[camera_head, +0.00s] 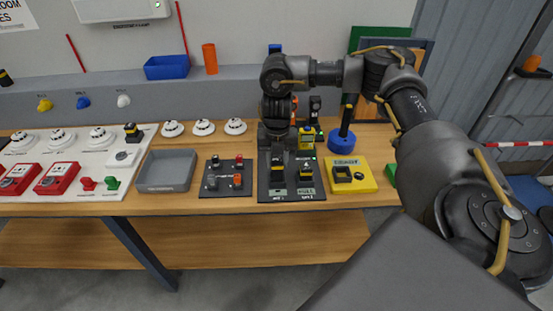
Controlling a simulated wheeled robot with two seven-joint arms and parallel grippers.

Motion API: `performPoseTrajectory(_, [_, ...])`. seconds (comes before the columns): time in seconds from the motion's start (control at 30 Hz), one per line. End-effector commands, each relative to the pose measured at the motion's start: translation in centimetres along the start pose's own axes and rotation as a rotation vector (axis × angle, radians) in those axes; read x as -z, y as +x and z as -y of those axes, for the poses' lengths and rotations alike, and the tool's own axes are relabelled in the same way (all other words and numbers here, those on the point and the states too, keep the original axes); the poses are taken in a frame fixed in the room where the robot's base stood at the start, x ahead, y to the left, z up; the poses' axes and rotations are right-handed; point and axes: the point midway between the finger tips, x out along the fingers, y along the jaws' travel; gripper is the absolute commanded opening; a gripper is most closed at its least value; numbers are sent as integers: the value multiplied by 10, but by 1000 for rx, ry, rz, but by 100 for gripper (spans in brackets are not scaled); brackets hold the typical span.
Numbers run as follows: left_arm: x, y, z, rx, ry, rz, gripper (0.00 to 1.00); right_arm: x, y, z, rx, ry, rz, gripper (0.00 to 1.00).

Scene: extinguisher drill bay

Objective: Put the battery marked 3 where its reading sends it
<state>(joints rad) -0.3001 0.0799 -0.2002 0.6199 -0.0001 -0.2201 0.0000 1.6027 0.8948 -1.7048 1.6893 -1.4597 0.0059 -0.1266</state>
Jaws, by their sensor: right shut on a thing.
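My right gripper (278,176) points down over the left side of a dark panel (263,194). It is shut on a dark block that looks like a battery, mostly hidden by the fingers; I cannot read a number on it. Another black and yellow battery (306,172) stands on the panel's right side, above a small label that seems to read FULL. A yellow and black unit (307,138) stands just behind the panel; no reading is legible. A yellow tray (367,184) with a dark recess lies right of the panel. My left gripper is not in view.
A grey empty tray (167,170) and a dark board with several small parts (227,188) lie to the left. Red boxes (57,179) and white detectors (204,127) fill the bench farther left. A blue round stand (342,142) is behind the yellow tray.

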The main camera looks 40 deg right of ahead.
Motion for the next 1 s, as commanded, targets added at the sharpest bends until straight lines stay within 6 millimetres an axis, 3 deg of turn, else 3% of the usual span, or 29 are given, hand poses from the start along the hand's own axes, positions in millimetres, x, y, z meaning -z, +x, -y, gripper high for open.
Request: performPoseTrajectory(1.0, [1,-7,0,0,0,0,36,0,0,0,0,0,1,0])
